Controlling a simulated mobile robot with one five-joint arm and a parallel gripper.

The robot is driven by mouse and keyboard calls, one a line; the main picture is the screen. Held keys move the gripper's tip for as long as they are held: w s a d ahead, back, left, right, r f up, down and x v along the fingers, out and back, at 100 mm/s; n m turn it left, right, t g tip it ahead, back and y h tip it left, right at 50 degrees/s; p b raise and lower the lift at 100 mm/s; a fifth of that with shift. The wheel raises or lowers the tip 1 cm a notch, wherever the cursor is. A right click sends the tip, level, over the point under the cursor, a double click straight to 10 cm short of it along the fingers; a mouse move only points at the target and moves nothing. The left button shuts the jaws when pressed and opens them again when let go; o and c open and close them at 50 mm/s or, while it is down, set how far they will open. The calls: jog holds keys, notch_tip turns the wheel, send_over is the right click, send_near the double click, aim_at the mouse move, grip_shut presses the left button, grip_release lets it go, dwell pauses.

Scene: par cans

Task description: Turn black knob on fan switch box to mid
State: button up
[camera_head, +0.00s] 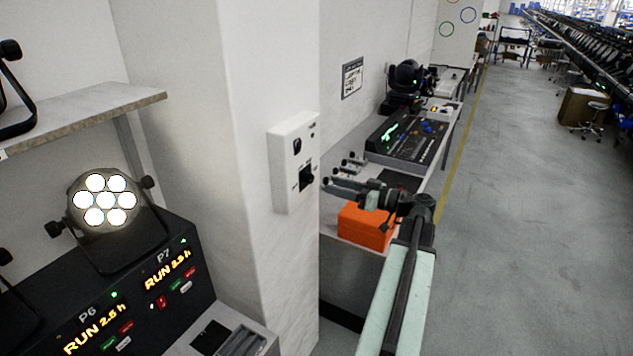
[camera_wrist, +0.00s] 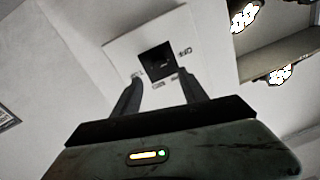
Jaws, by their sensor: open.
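The fan switch box (camera_head: 283,185) is a white box on the side of a pale pillar. Its black knob (camera_head: 306,177) sits on a dark square plate low on the front face, with small printed labels around it. In the wrist view, the knob (camera_wrist: 158,64) shows beyond my fingertips, with OFF printed beside it. Which label it points at is too dark and small to tell. My gripper (camera_head: 326,184) faces the box from the right, at about knob height. In the wrist view, my gripper (camera_wrist: 162,77) is open and empty, its fingers apart short of the knob.
A smaller black control (camera_head: 297,146) sits higher on the box. An orange case (camera_head: 366,228) and a mixing console (camera_head: 408,138) stand on the bench behind my gripper. A lit par can (camera_head: 105,200) stands on a black panel at left. Open floor lies to the right.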

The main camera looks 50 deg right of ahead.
aim_at(312, 179)
jog(key=x, duration=0.6)
jog(key=shift+w+a, duration=0.1)
jog(key=shift+w, duration=0.15)
grip_shut()
jog(key=m, duration=0.5)
jog(key=shift+s+f+m+b, duration=0.1)
jog(key=shift+m+b, duration=0.3)
jog(key=m, duration=0.6)
jog(key=shift+a+t, duration=0.1)
jog(key=shift+t, duration=0.3)
jog(key=m, duration=0.7)
jog(key=shift+h, duration=0.4)
jog(key=m, duration=0.6)
jog(key=shift+h, duration=0.3)
